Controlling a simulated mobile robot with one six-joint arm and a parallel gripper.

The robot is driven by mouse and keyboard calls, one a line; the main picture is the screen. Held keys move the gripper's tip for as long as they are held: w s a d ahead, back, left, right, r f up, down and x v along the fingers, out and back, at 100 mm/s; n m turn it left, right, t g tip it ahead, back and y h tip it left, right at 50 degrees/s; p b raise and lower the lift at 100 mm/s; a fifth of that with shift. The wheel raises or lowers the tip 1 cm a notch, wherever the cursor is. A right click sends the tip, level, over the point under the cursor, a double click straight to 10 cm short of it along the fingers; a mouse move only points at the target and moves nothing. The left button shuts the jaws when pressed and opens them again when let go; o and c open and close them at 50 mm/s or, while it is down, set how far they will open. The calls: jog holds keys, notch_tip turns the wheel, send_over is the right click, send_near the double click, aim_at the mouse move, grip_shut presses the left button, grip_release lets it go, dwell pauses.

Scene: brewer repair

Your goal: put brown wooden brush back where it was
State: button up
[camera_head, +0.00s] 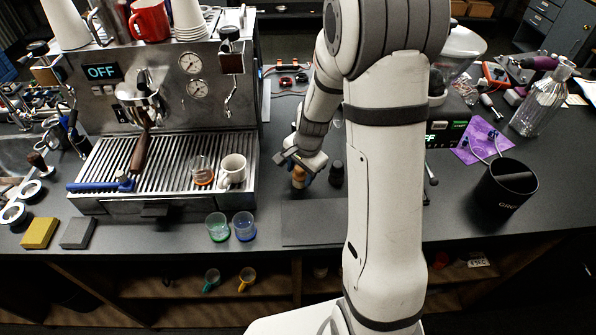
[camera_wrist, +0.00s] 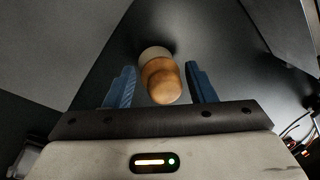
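The brown wooden brush (camera_head: 299,177) stands on the dark counter just right of the espresso machine. In the wrist view its rounded wooden top (camera_wrist: 162,80) faces me, with a paler part behind it. My gripper (camera_head: 302,165) is above and around it in the head view. In the wrist view the two blue fingers of my gripper (camera_wrist: 161,84) are spread on either side of the brush, with a gap visible on each side. The lower part of the brush is partly hidden by its own top.
The espresso machine (camera_head: 165,180) stands to the left, with a glass (camera_head: 202,171) and a white mug (camera_head: 233,168) on its grate. A small dark object (camera_head: 336,173) stands close right of the brush. A green cup (camera_head: 217,227) and a blue cup (camera_head: 244,226) stand in front. A black bin (camera_head: 505,190) is at right.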

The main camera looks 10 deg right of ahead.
jog(key=shift+o, duration=0.9)
jog(key=shift+r, duration=0.6)
notch_tip(320, 180, up, 11)
jog(key=s+d, duration=0.1)
jog(key=s, duration=0.1)
jog(key=s+r+n+t, duration=0.1)
jog(key=s+r+n, duration=0.2)
jog(key=s, duration=0.6)
jog(key=s+a+r+n+t+h, duration=0.1)
jog(key=s+r+n, duration=0.3)
jog(key=s+n, duration=0.4)
jog(key=shift+s+a+r+b, duration=0.25)
jog(key=shift+s+b, duration=0.15)
jog(key=shift+s, duration=0.5)
jog(key=shift+f+b, duration=0.3)
jog(key=shift+f, duration=0.05)
